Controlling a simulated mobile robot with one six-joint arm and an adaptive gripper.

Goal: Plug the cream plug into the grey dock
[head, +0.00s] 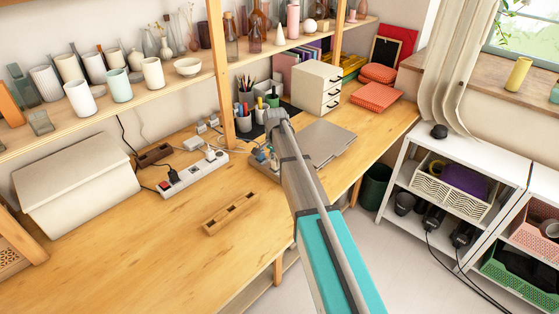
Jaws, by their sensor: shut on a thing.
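A grey block (262,169), which looks like the grey dock, sits on the wooden bench and is partly hidden behind my arm. Small blue and green pieces show at its top, too small to tell apart. I cannot pick out the cream plug for sure. Several whitish plugs or adapters (199,127) lie near the wall, and a pale plug (210,155) stands at the power strip. My arm reaches up across the middle of the view to a grey joint.
A white power strip (190,176) with a dark plug lies left of the arm. A shelf post (219,70) rises nearby. The bench front left is clear.

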